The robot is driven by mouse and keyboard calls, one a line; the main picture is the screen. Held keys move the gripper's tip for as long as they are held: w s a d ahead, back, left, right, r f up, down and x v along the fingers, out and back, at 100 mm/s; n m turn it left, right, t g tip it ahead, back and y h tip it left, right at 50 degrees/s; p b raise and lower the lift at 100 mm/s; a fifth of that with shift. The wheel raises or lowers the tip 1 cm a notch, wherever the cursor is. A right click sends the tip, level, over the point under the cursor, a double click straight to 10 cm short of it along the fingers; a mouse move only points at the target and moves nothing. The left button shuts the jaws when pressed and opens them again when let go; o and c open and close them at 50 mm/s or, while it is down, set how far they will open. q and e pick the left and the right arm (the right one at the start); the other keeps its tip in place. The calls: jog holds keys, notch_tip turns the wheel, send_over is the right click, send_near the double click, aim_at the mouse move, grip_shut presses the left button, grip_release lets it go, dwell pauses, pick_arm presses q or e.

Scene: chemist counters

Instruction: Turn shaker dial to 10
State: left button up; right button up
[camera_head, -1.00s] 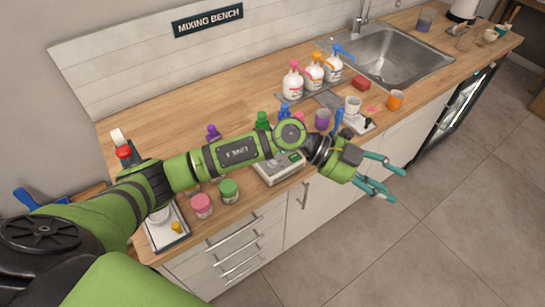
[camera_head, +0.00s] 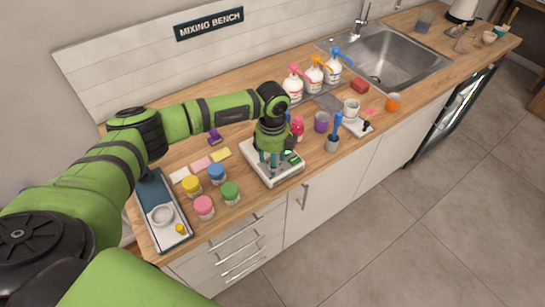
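A low white bench device (camera_head: 289,178), which looks like the shaker, sits near the counter's front edge in the middle of the head view. It has a small greenish display (camera_head: 293,158) on its right side. My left gripper (camera_head: 271,168) points down at the top of this device, with its fingers low over it. The gripper and wrist hide part of the device's top, and I cannot make out the dial or its setting. I cannot tell whether the fingers touch anything or how far apart they are. My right gripper is not in view.
Several lidded jars, with a pink one (camera_head: 204,207) and a green one (camera_head: 230,193), stand left of the device. A dark tray (camera_head: 150,190) lies further left. A purple cup (camera_head: 321,122) and a grey holder (camera_head: 332,144) stand right. Pump bottles (camera_head: 292,87) stand behind.

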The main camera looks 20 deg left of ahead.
pick_arm(q)
jog(key=shift+f, duration=0.55)
grip_shut()
jog(key=m+b, duration=0.4)
jog(key=shift+f+m, duration=0.15)
jog(key=shift+m, duration=0.15)
jog(key=m+b, duration=0.8)
jog(key=m, duration=0.1)
jog(key=shift+b, duration=0.4)
jog(key=shift+m+b, duration=1.65)
jog(key=shift+m, duration=0.45)
jog(key=shift+r, duration=0.2)
